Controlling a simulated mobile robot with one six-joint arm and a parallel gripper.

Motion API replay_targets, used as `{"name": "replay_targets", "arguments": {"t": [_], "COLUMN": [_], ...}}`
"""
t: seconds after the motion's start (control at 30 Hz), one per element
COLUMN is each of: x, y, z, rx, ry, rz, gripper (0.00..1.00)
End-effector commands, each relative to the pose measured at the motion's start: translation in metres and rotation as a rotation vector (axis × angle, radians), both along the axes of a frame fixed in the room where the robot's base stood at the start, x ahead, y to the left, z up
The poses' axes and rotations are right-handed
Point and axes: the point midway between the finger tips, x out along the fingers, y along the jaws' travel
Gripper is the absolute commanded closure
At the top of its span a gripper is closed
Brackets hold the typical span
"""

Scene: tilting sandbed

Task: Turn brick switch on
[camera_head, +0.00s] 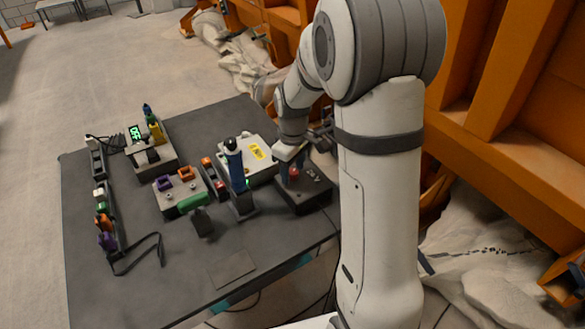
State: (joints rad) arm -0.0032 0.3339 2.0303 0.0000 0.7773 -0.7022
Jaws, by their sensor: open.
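My gripper (291,153) is open at the right side of the dark table, its jaws pointing down. It is just above and behind a dark box (305,195) that has a small red part (294,174) on top. The gripper overlaps the far part of this box, and I cannot tell whether it touches anything. Which object is the brick switch is not clear from this view. A small display (136,132) with green lettering stands on a grey block (152,158) at the back left; it seems to read OFF.
The table (228,268) also holds a blue upright handle (237,170), a white box (255,158) with a yellow label, a green cylinder (193,203), and a strip of coloured pieces (102,206). The table's front is mostly clear. Orange metal walls (480,60) rise at right.

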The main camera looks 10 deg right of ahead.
Motion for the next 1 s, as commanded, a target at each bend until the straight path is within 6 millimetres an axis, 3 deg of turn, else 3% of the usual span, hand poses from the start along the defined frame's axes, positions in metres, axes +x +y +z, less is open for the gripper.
{"name": "replay_targets", "arguments": {"t": [0.23, 0.77, 1.0], "x": [0.0000, 0.0000, 0.0001], "y": [0.0004, 0.0009, 0.0008], "z": [-0.0004, -0.0001, 0.0000], "rx": [0.000, 0.000, 0.000], "ry": [0.000, 0.000, 0.000], "rz": [0.000, 0.002, -0.020], "gripper": [0.51, 0.94, 0.94]}}
